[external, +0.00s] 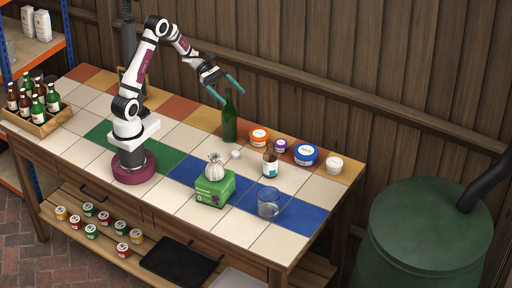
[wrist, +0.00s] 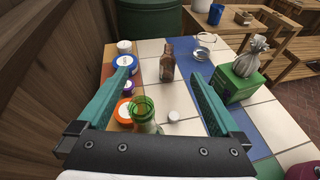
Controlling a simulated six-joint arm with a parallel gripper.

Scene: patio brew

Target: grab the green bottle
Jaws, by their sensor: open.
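The green bottle (external: 229,119) stands upright near the back edge of the tiled table in the external view, without a visible label. My gripper (external: 228,92) is open above it, its teal fingers spread and pointing right. In the wrist view the bottle's green neck (wrist: 143,108) shows at the lower middle, near the gripper's base and between the two fingers (wrist: 160,92), closer to the left one. Nothing is held. The bottle's lower part is partly cut off by the gripper body in the wrist view.
Orange (external: 259,137), purple (external: 280,145) and blue (external: 305,154) tubs stand right of the bottle. A white cap (external: 235,154), a brown bottle (external: 270,162), a green box (external: 215,188) with a tied bag and a glass beaker (external: 268,203) stand nearby. A crate of bottles (external: 38,122) is far left.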

